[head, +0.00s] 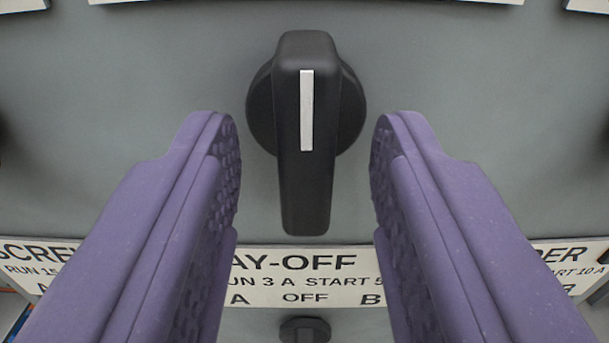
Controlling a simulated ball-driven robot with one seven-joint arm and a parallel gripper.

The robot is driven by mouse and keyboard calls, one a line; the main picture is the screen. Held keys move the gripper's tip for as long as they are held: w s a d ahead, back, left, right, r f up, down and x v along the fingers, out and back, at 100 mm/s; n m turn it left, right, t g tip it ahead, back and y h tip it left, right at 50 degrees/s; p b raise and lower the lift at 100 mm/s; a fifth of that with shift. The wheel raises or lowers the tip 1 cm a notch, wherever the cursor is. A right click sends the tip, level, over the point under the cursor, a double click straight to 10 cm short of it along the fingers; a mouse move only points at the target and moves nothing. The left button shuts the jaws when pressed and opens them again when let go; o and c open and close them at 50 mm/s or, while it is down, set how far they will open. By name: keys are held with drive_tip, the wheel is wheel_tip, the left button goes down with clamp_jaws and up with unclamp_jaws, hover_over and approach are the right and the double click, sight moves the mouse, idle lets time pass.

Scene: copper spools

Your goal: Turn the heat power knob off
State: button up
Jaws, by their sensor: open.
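A black rotary knob (306,190) with a long grip bar and a white pointer line sits on a grey panel (450,90). Its bar stands vertical in the picture, with the white line on its upper half. I cannot read a label for this knob, so I cannot tell whether it is the heat power knob. My gripper (305,140) is open, with one purple finger on each side of the knob. Clear gaps show between the fingers and the knob. The fingers hide parts of the label strip below.
A white label strip (300,293) below the knob reads "AY-OFF", "A OFF B" and start currents, partly covered. A smaller dark knob (305,329) shows at the bottom edge. Other white labels (300,1) cross the top edge. The panel around the knob is bare.

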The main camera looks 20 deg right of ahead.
drive_tip(key=v, duration=0.7)
drive_tip(key=shift+s+p, duration=0.35)
drive_tip(key=shift+p, duration=0.1)
drive_tip(key=shift+a, duration=0.1)
drive_tip(key=w+a+r+n+y+b, duration=0.1)
drive_tip(key=w+r+y+b, duration=0.15)
drive_tip(key=r, duration=0.45)
drive_tip(key=w+a+r+n+y+b, duration=0.1)
drive_tip(key=a+r+y+b, duration=0.1)
drive_tip(key=r+y, duration=0.3)
drive_tip(key=s+d+r+g+h+b, duration=0.1)
drive_tip(key=s+d+r, duration=0.1)
drive_tip(key=s+r, duration=0.4)
drive_tip(key=s+d+r+n+h+b, duration=0.1)
drive_tip(key=s+d+r, duration=0.2)
drive_tip(key=s+r, duration=0.4)
wheel_tip(320, 180, up, 3)
drive_tip(key=shift+d+f+n+g+b, duration=0.2)
drive_tip(key=shift+d+n+g+b, duration=0.1)
drive_tip(key=shift+d+g+b, duration=0.1)
drive_tip(key=shift+a, duration=0.1)
